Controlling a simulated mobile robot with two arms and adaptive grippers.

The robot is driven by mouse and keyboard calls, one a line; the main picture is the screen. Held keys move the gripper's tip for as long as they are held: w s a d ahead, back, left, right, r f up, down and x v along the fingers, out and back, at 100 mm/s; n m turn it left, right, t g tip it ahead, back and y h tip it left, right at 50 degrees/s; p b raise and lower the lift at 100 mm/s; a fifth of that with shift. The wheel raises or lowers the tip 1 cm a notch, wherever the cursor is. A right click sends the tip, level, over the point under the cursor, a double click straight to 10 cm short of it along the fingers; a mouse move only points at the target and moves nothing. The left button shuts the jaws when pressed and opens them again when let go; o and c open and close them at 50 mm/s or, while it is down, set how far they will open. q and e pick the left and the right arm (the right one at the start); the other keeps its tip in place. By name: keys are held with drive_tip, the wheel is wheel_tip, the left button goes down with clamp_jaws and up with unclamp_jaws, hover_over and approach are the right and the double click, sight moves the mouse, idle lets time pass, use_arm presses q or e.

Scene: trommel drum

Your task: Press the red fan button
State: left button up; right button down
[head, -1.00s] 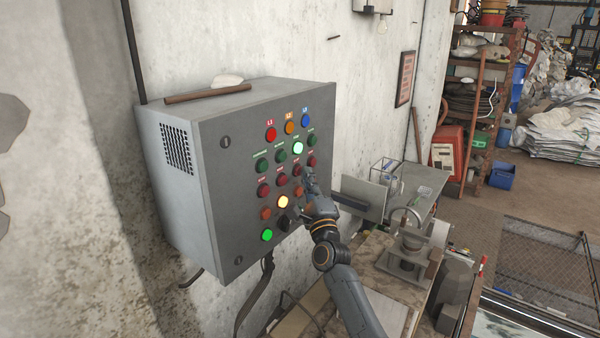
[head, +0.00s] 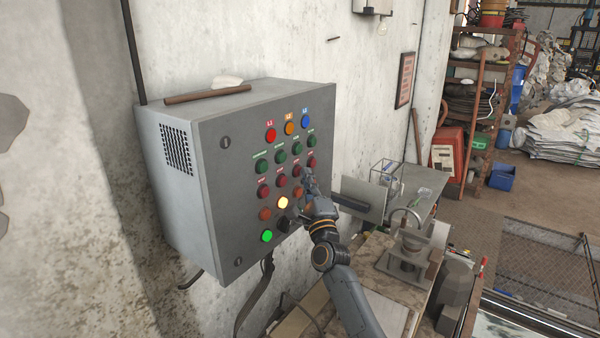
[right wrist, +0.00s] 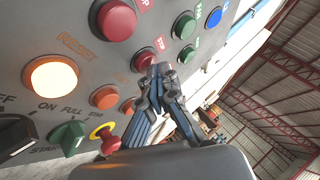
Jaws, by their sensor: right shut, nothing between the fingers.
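A grey control cabinet (head: 222,200) on the wall carries rows of round buttons, including a row of red ones. Its small labels are too blurred in the head view to tell which red button is the fan's. My right gripper (head: 308,174) is shut and empty, its tips at the panel face beside the third red button (head: 297,171). In the right wrist view the right gripper (right wrist: 158,70) has its closed tips at the edge of a red button (right wrist: 144,58) and partly covers it; I cannot tell if they touch. My left gripper is not in view.
An amber lamp (head: 283,203) and a green lamp (head: 267,236) glow on the panel. A red-topped knob with a yellow ring (right wrist: 108,140) sits below the gripper in the wrist view. A cluttered workbench (head: 385,268) stands right of the cabinet.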

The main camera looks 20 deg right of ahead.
drive_tip(key=shift+s+d, duration=0.3)
drive_tip(key=shift+s, duration=0.3)
drive_tip(key=s, duration=0.1)
drive_tip(key=s+d+p, duration=0.1)
drive_tip(key=s, duration=0.1)
drive_tip(key=s+d, duration=0.1)
drive_tip(key=shift+s+d+p, duration=0.15)
drive_tip(key=shift+d+p, duration=0.1)
drive_tip(key=shift+p, duration=0.05)
idle(0.6)
